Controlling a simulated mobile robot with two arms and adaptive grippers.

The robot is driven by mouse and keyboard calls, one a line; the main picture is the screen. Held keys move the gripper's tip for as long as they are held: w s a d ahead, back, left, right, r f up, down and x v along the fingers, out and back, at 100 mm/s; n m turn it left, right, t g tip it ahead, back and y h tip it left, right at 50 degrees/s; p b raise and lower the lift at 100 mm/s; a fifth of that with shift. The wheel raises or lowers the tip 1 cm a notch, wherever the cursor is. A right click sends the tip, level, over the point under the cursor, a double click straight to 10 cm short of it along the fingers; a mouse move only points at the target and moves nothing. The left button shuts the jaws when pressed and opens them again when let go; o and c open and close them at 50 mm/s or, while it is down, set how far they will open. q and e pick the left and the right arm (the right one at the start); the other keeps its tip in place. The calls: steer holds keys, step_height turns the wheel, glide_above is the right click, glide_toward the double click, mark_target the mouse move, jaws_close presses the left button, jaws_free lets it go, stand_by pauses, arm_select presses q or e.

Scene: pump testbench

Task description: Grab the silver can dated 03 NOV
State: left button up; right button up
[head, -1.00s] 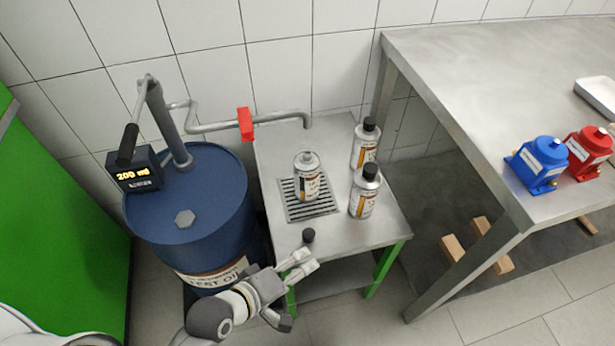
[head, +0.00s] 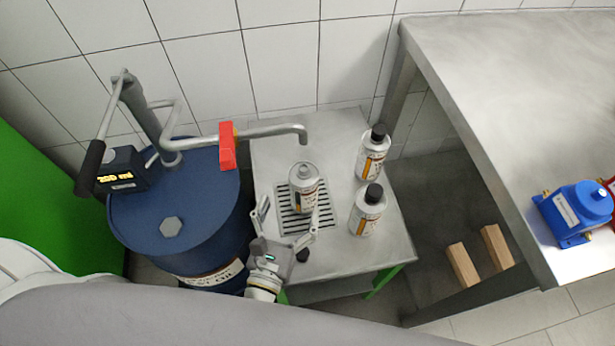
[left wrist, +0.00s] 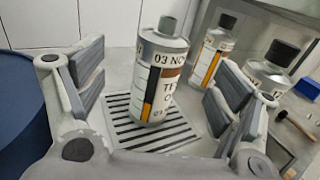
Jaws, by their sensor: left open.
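The silver can dated 03 NOV (head: 305,187) stands upright and uncapped on the drain grate of the small steel table. In the left wrist view its label (left wrist: 158,78) reads "03 NO", the rest cut off by the curve. My left gripper (head: 288,212) is open and empty, just in front of the can. In the left wrist view the can stands ahead between the two spread fingers (left wrist: 160,90), with no visible contact. My right gripper is not in view.
Two black-capped silver cans (head: 372,153) (head: 367,211) stand to the right on the table. A black cap (head: 302,255) lies near the front edge. A pipe spout (head: 303,132) with a red handle (head: 227,146) hangs behind the can. The blue drum (head: 205,215) is left.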

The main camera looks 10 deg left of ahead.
mark_target(304, 174)
arm_select(q)
steer(key=w, duration=0.3)
steer(key=shift+w+d+r+p, duration=0.15)
steer(key=shift+w+r+p, duration=0.05)
steer(key=shift+w+p, duration=0.15)
steer(key=shift+w, duration=0.25)
steer(key=w, duration=0.1)
steer(key=w+p, duration=0.1)
steer(key=w, duration=0.2)
steer(key=shift+w+d+r, duration=0.1)
steer(key=shift+w+d, duration=0.25)
steer(key=shift+d, duration=0.05)
steer(key=shift+w, duration=0.35)
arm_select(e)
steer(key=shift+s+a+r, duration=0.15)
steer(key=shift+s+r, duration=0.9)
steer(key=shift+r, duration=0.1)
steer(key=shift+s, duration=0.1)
arm_select(q)
steer(key=c, duration=1.6)
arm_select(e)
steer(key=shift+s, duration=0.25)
